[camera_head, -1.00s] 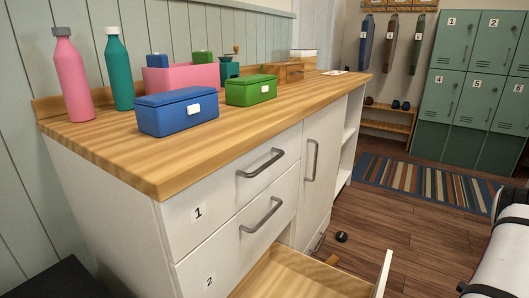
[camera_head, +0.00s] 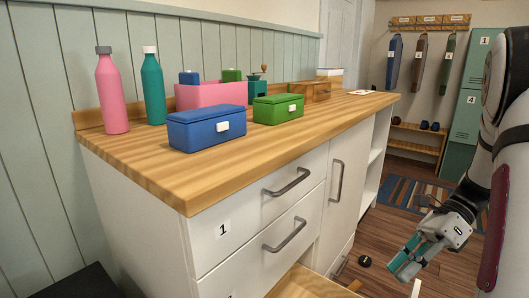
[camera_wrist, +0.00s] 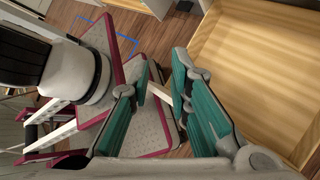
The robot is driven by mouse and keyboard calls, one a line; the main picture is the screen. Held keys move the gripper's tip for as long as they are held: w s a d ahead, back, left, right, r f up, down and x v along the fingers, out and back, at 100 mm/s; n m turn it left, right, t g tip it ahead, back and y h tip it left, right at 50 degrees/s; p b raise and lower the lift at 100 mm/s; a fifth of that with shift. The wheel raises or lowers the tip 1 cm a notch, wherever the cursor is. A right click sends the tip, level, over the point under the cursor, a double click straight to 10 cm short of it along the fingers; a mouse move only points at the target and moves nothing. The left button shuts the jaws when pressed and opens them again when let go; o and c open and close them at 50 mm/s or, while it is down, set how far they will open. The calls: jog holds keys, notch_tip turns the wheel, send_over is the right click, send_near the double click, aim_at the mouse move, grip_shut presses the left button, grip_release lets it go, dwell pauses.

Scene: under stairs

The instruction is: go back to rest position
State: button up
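My gripper (camera_head: 414,262) is at the lower right in the head view, near the outer end of the pulled-out drawer. In the wrist view its two teal fingers (camera_wrist: 165,105) stand apart with nothing held between them. The open drawer (camera_head: 305,284) shows pale bare wood inside; its interior also fills the right of the wrist view (camera_wrist: 265,70), and the part seen there is empty. My arm stands along the right edge of the head view.
A white cabinet (camera_head: 205,262) with a wooden top bears a blue box (camera_head: 205,130), a green box (camera_head: 277,110), a pink bin (camera_head: 212,96) and two bottles. A small dark round object (camera_head: 365,262) lies on the floor. Green lockers (camera_head: 468,110) and a striped rug (camera_head: 400,192) are behind.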

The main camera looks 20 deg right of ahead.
jog(key=s+a+r+n+g+h, duration=0.1)
jog(key=s+a+r+n+h, duration=0.15)
jog(key=a+r+n, duration=0.35)
jog(key=s+a+r+n+g+h, duration=0.1)
jog(key=s+a+r+n+h, duration=0.15)
jog(key=a+n, duration=0.35)
jog(key=s+a+n+t+h, duration=0.3)
jog(key=s+a+n+h, duration=0.4)
jog(key=s+n, duration=0.55)
notch_tip(320, 180, up, 35)
jog(key=t+y+p, duration=0.1)
jog(key=t+p, duration=0.3)
jog(key=p, duration=3)
jog(key=shift+a, duration=0.15)
